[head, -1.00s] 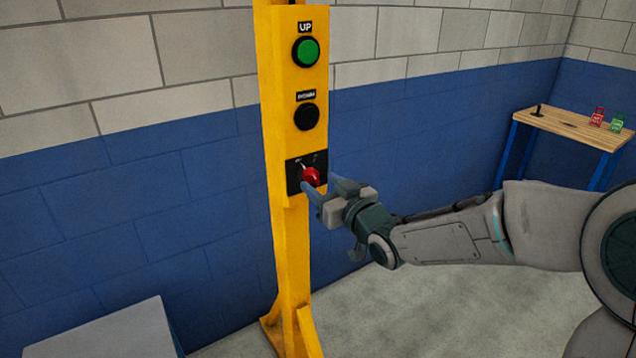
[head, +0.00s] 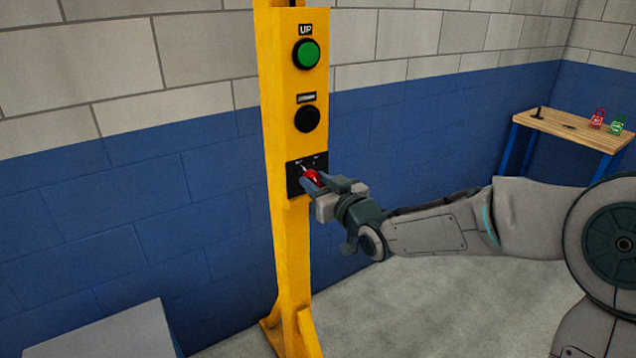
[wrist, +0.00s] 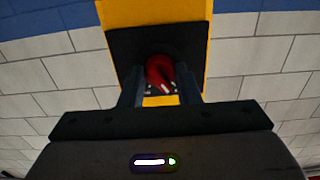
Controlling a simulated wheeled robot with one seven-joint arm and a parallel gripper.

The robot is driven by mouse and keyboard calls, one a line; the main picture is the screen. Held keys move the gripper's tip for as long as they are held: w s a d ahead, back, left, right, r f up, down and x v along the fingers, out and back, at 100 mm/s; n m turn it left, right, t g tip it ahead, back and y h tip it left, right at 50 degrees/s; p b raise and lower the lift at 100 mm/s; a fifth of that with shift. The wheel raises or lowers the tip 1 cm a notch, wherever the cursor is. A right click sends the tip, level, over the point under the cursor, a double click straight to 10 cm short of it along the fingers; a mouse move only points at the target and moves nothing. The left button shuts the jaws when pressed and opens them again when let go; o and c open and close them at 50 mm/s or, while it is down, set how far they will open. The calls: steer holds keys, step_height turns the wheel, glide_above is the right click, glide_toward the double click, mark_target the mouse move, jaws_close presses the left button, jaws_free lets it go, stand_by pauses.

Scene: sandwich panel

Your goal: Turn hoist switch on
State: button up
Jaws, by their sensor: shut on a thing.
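The hoist switch is a red rotary knob (head: 312,177) on a black plate (head: 293,180) low on the yellow control post. My gripper (head: 316,183) is at the knob, with its fingers on either side of it and shut on it. In the wrist view the red knob (wrist: 160,72) sits between the two fingers of my gripper (wrist: 161,88), in front of the black plate (wrist: 125,48). A white line shows on the knob there. The plate's lettering is too small to read, and the fingers hide part of the knob in the head view.
Above the switch on the yellow post (head: 292,250) are a green UP button (head: 306,54) and a black button (head: 307,118). A wooden table (head: 575,128) with red and green tags stands at the right. A grey box (head: 110,335) is at the lower left.

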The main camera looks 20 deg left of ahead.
steer(key=m+p, duration=0.2)
steer(key=m, duration=0.3)
steer(key=shift+r+p, duration=0.15)
steer(key=shift+p, duration=0.25)
steer(key=m+p, duration=0.1)
steer(key=m, duration=0.2)
steer(key=shift+m+p, duration=0.3)
steer(key=shift+p, duration=0.05)
steer(key=shift+m+p, duration=0.65)
steer(key=shift+m, duration=0.85)
steer(key=o, duration=1)
steer(key=shift+a, duration=0.1)
